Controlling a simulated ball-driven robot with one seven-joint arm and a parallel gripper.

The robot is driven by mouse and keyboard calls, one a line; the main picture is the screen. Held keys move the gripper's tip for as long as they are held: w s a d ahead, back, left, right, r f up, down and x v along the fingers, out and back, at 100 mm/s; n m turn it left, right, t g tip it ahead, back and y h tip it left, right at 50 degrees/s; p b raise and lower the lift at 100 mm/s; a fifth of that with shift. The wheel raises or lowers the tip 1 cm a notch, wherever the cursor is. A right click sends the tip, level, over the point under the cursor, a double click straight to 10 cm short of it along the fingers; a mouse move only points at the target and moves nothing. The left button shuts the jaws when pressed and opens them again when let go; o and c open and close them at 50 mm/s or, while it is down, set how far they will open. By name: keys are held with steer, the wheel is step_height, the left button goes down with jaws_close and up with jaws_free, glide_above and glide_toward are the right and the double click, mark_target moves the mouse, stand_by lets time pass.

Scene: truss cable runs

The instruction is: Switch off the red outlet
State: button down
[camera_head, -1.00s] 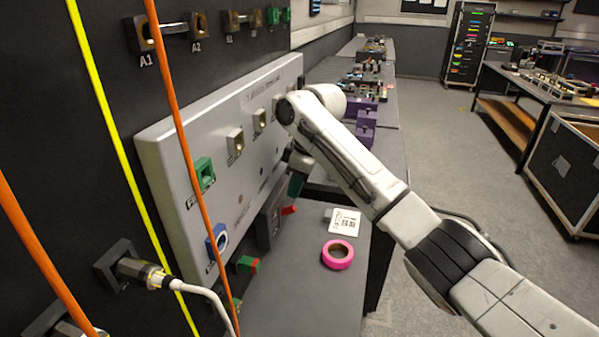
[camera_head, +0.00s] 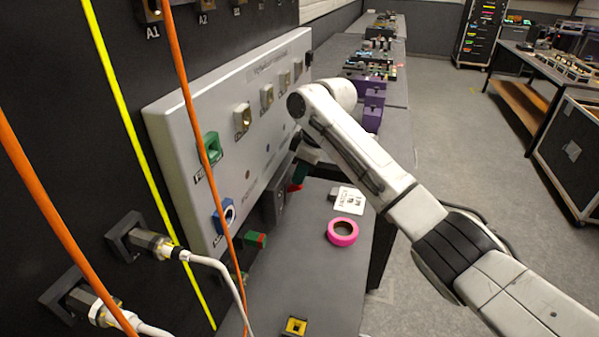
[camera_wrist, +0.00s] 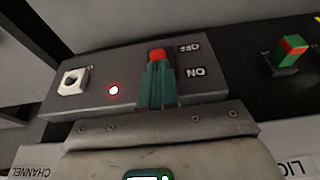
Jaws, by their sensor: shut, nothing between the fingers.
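The red outlet is a dark grey box (camera_wrist: 210,84) with a white round socket (camera_wrist: 72,82), a lit red lamp (camera_wrist: 113,90) and a red switch lever (camera_wrist: 157,55). OFF and ON labels appear upside down beside the lever. The red part shows level with OFF; its base is hidden by my fingers, so its tilt is unclear. My gripper (camera_wrist: 157,70) has green fingers, shut and empty, with the tips right at the lever. Contact cannot be told. In the head view the box (camera_head: 273,206) and red lever (camera_head: 294,187) sit below my gripper (camera_head: 299,178).
A second switch, green and red (camera_wrist: 291,48), stands to the right in the wrist view. A grey panel (camera_head: 250,95) with sockets rises beside the arm. Orange (camera_head: 190,110) and yellow (camera_head: 115,90) cables cross in front. A pink tape roll (camera_head: 342,232) lies on the bench.

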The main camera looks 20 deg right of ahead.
mark_target(302, 188)
steer(key=d+f+t+y+b, duration=0.1)
steer(key=t+y+b, duration=0.1)
steer(key=s+f+t+y+b, duration=0.1)
steer(key=f+t+y+b, duration=0.1)
steer(key=y, duration=0.1)
steer(key=s+d+f+t+y+b, duration=0.1)
steer(key=f+t+y+b, duration=0.1)
steer(key=y, duration=0.1)
steer(key=shift+d, duration=0.3)
stand_by(0.5)
steer(key=shift+w+r, duration=0.1)
steer(key=shift+w+a+r, duration=0.2)
steer(key=shift+a, duration=0.2)
steer(key=shift+w+a+r, duration=0.2)
steer(key=shift+a, duration=0.2)
steer(key=shift+d, duration=0.2)
